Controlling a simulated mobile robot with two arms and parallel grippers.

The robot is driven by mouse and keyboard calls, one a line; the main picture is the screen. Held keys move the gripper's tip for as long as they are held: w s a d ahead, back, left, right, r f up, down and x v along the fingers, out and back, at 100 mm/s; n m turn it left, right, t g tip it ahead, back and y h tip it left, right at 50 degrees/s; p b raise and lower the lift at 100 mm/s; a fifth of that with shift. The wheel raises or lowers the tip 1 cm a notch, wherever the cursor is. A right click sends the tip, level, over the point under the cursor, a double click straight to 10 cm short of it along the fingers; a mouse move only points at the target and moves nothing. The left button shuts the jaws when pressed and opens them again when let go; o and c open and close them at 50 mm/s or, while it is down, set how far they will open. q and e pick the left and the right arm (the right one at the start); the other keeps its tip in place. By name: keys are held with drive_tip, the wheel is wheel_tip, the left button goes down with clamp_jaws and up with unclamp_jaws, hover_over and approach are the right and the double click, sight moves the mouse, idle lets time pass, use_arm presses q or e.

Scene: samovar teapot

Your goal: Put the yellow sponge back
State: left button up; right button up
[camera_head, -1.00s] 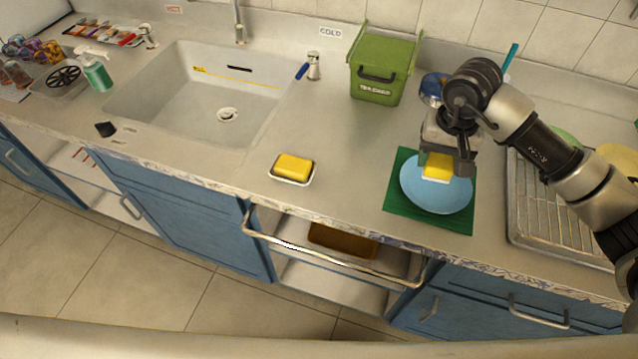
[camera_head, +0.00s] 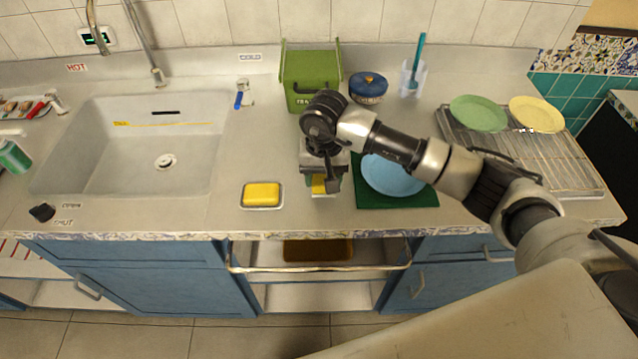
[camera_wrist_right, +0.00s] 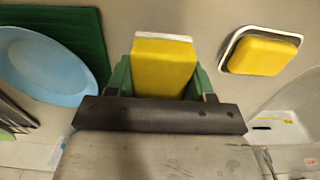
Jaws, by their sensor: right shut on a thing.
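My right gripper (camera_head: 320,182) is shut on a yellow sponge (camera_head: 318,186), mostly hidden by the gripper in the head view. In the right wrist view the sponge (camera_wrist_right: 165,68) shows clearly between the green fingers, with a white strip along its far edge. The gripper is over the counter, between a blue plate (camera_head: 393,175) on a green mat (camera_head: 400,201) at right and a second yellow block (camera_head: 262,194) in a small white-rimmed dish (camera_head: 246,206) at left. In the wrist view that block (camera_wrist_right: 262,54) is at the upper right. My left gripper is out of view.
A green bin (camera_head: 311,78) and a blue-lidded jar (camera_head: 368,87) stand behind the gripper. A sink (camera_head: 120,172) is at left. A drying rack (camera_head: 560,175) with two plates is at right. An open drawer (camera_head: 320,268) juts out below the counter.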

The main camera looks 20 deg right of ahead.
sight(320, 189)
drive_tip(key=shift+w+a+f, duration=0.15)
drive_tip(key=shift+a+f, duration=0.05)
drive_tip(key=shift+a, duration=0.15)
drive_tip(key=shift+f, duration=0.3)
wheel_tip(320, 189, down, 3)
drive_tip(key=shift+f+p, duration=0.15)
drive_tip(key=shift+p, duration=0.5)
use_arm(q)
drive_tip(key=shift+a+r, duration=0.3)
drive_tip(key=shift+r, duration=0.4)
use_arm(e)
drive_tip(key=shift+f, duration=0.15)
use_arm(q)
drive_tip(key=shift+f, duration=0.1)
use_arm(e)
drive_tip(key=shift+f, duration=0.1)
drive_tip(key=shift+f+b, duration=0.1)
drive_tip(key=shift+b, duration=0.2)
drive_tip(key=o, duration=0.9)
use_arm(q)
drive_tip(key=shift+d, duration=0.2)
